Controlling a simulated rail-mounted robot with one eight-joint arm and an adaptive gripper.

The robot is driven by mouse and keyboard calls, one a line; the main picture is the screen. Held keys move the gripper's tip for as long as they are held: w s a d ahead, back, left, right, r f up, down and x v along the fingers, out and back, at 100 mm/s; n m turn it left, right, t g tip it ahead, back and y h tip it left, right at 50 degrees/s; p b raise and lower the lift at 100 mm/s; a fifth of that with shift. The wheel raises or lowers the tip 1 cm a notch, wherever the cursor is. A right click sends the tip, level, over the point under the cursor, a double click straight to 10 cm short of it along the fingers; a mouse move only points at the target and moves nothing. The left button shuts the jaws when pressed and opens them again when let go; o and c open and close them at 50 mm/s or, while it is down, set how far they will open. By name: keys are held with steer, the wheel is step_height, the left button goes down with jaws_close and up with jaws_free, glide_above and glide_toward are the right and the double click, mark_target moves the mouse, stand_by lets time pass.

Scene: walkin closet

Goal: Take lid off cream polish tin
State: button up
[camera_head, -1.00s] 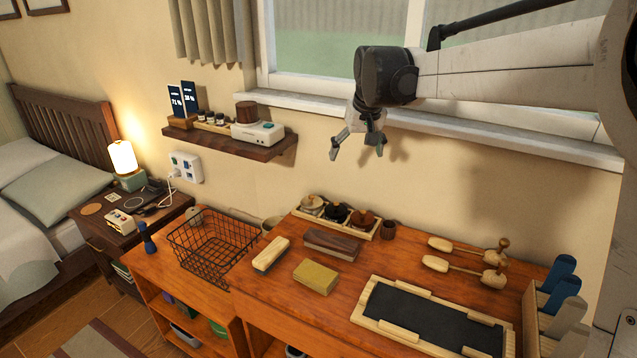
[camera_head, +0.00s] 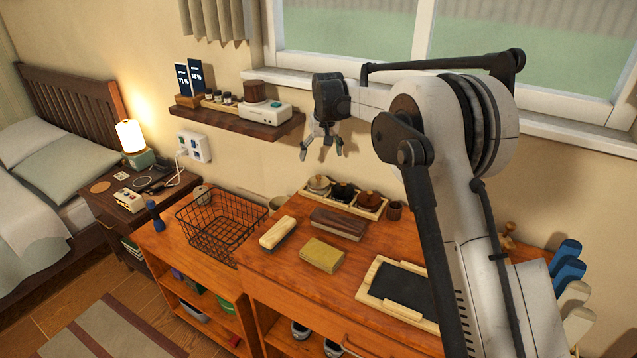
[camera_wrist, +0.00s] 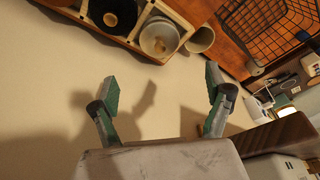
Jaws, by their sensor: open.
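The cream polish tin (camera_head: 318,185), with its lid on, sits in the left compartment of a wooden tray (camera_head: 373,213) at the back of the workbench. A black tin (camera_head: 343,191) and a brown tin (camera_head: 368,199) are beside it. In the wrist view, the cream tin (camera_wrist: 160,38) shows a pale lid with a tan knob at the top, next to the black tin (camera_wrist: 117,12). My gripper (camera_head: 321,151) is open and empty, in the air above the tray near the wall. Its spread fingers (camera_wrist: 162,90) also show in the wrist view, apart from the tin.
A shelf (camera_head: 235,123) with a white device juts from the wall left of my gripper. A wire basket (camera_head: 220,230), brush (camera_head: 278,233), dark-topped brush (camera_head: 338,223) and yellow block (camera_head: 321,255) sit nearby. A small brown cup (camera_head: 395,210) stands right of the tray.

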glide_above(319, 176)
steer(key=f, duration=0.5)
steer(key=shift+s+d, duration=0.15)
steer(key=shift+s, duration=0.25)
steer(key=shift+s+p+x, duration=0.2)
steer(key=shift+p+x, duration=0.15)
steer(key=shift+x, duration=2.6)
steer(key=c, duration=1)
